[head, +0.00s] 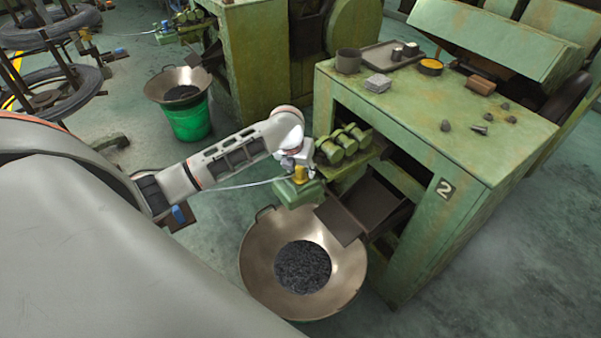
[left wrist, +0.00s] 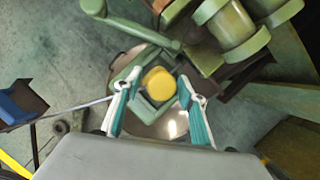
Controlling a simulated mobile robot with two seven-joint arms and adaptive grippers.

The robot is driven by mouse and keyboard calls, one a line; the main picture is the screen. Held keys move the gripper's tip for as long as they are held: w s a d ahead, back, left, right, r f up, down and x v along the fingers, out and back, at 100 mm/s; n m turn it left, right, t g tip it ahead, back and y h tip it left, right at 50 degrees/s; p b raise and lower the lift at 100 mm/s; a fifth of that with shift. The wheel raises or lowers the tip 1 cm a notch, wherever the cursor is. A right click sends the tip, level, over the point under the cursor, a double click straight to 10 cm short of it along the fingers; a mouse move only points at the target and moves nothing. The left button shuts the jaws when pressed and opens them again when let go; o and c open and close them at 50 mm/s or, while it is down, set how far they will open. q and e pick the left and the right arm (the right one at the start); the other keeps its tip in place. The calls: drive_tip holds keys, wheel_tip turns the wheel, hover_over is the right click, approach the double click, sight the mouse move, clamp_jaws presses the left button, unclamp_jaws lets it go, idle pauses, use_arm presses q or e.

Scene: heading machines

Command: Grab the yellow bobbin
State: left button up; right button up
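The yellow bobbin (head: 300,174) stands on a green block (head: 297,194) at the end of the machine's side arm. In the left wrist view the bobbin (left wrist: 160,84) shows its round top, between the two teal-edged fingers of my left gripper (left wrist: 158,84). The fingers are apart, with a narrow gap showing on each side of the bobbin, so the left gripper is open. In the head view the left gripper (head: 293,157) is right at the bobbin and partly blocks the view there. How far the fingertips reach down along the bobbin is unclear. My right gripper is not seen.
Green rollers (head: 343,146) lie close to the right of the left gripper. A wire (head: 240,185) runs in from the left. A wide metal pan (head: 258,268) with dark pieces is below. The green machine table (head: 420,150) stands to the right, with a chute (head: 345,219) under it.

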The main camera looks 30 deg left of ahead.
use_arm(q)
clamp_jaws()
drive_tip(key=shift+r, duration=0.15)
